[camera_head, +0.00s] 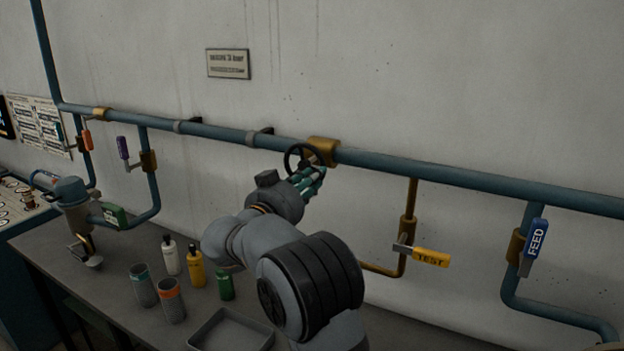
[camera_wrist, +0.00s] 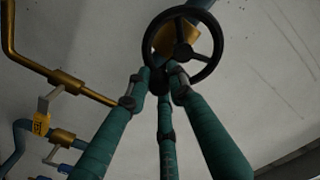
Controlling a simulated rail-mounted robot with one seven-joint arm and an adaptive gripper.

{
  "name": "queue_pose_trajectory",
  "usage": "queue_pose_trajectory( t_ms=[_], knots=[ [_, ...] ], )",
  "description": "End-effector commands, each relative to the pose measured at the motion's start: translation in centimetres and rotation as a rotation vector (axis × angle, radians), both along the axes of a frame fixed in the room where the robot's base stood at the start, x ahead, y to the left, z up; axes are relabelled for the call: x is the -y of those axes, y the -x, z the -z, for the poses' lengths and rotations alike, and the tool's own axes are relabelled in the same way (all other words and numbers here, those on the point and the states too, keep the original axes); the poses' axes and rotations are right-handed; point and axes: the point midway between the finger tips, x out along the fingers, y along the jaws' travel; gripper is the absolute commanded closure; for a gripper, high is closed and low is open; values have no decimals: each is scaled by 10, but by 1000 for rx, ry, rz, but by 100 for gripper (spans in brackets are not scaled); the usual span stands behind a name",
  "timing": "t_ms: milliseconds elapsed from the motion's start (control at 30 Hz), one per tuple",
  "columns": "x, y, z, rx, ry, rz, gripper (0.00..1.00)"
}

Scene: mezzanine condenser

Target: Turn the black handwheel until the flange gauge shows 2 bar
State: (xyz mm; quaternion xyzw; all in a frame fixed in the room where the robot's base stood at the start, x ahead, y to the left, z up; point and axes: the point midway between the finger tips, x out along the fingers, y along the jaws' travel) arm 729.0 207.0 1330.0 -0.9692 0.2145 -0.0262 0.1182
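The black handwheel (camera_head: 304,158) is mounted on a brass valve body (camera_head: 322,150) in the blue wall pipe. In the wrist view the handwheel (camera_wrist: 184,45) is at the top, with three dark spokes. My gripper (camera_head: 309,180) is at the wheel's lower right in the head view. In the wrist view its teal fingers (camera_wrist: 162,76) reach up to the wheel's lower left rim, tips close together. They overlap the rim there; I cannot tell whether they grip it. I can make out no flange gauge in either view.
A yellow TEST lever (camera_head: 431,258) and a blue FEED lever (camera_head: 535,240) are on pipes to the right. Bottles, cups and a grey tray (camera_head: 232,332) stand on the bench below my arm.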

Motion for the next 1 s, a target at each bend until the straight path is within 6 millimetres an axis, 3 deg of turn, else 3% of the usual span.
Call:
queue_pose_trajectory(
  t_ms=[333,733,1000],
  knots=[
    [0,0,0,0,0,0,100],
    [1,0,-1,-13,29,0,100],
    [1,1,-5,-76,171,-2,100]
  ],
)
